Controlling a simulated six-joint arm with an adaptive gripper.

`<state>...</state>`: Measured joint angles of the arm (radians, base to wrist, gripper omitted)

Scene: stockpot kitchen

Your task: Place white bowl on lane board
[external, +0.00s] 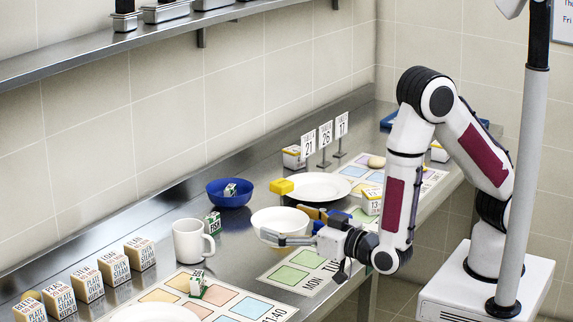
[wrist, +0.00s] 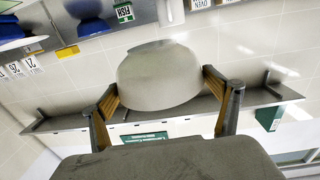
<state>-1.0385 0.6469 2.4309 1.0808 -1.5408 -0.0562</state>
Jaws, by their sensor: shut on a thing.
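The white bowl (external: 279,218) is in my gripper (external: 288,225), over the counter in the middle of the external view. In the wrist view the bowl (wrist: 160,78) fills the space between both fingers, which are shut on it. A board with coloured squares and "MON TUE" lettering (external: 317,284) lies on the counter just right of and below the bowl, partly hidden by my wrist. Another coloured-square board (external: 277,312), marked 11:40, lies nearer the front. A third (external: 433,177) lies at the back right. I cannot tell which is the lane board.
A white mug (external: 187,241) and a small green-and-white box (external: 213,222) stand left of the bowl. A blue bowl (external: 222,196) and a white plate (external: 318,186) are behind. Several boxes (external: 88,284) line the left. Number signs (external: 325,135) stand at the back.

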